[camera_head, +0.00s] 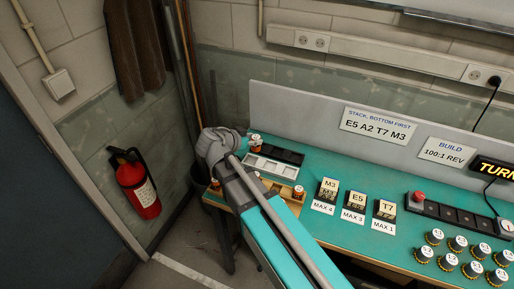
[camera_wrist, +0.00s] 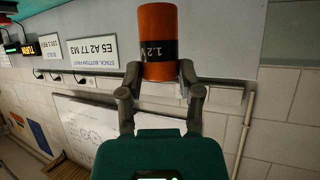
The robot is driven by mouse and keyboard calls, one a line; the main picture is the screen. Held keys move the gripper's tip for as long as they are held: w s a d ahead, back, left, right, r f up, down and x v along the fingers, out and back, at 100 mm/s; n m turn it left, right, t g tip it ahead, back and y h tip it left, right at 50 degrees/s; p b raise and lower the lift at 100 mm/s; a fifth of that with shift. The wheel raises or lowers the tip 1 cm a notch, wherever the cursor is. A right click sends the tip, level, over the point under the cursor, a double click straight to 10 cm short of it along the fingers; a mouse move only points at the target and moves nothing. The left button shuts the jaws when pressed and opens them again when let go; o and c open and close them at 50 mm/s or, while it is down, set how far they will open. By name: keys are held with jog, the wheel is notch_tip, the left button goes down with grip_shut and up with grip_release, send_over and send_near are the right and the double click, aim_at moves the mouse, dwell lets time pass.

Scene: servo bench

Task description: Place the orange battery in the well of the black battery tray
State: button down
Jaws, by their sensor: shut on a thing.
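In the wrist view, my gripper (camera_wrist: 160,78) is shut on an orange battery (camera_wrist: 157,25) with a black band marked 1.2 V. A finger lies on each side of it. In the head view, an orange battery (camera_head: 256,140) shows just right of my arm's end, by the black tray (camera_head: 289,155); it appears to be the held one. I cannot tell if it touches the tray. The black tray sits at the back left of the green bench, partly hidden. A white tray (camera_head: 276,168) lies in front of it.
Another orange battery (camera_head: 298,192) stands at the white tray's right front. My arm crosses the bench's left end. A grey panel (camera_head: 315,114) rises behind the trays.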

jog(key=d, duration=0.4)
jog(key=shift+w+d+r, duration=0.2)
jog(key=shift+w+d, duration=0.1)
jog(key=shift+d, duration=0.1)
jog(key=shift+w, duration=0.1)
jog(key=w+a+f+b, duration=0.1)
jog(key=w+f+b, duration=0.1)
jog(key=w, duration=0.1)
jog(key=w+a+f+b, duration=0.1)
jog(key=w+f+b, duration=0.2)
jog(key=w, duration=0.1)
jog(key=w+a+f+b, duration=0.1)
jog(key=w+f+b, duration=0.1)
jog(key=w+f, duration=0.1)
jog(key=shift+w+a+b, duration=0.3)
jog(key=shift+w+a, duration=0.05)
jog(key=shift+w, duration=0.3)
jog(key=shift+w+a+f+b, duration=0.15)
jog(key=shift+w+f+b, duration=0.35)
jog(key=shift+w+b, duration=0.05)
jog(key=shift+w+a+f+b, duration=0.15)
jog(key=shift+w+f+b, duration=0.3)
jog(key=shift+f+b, duration=1.6)
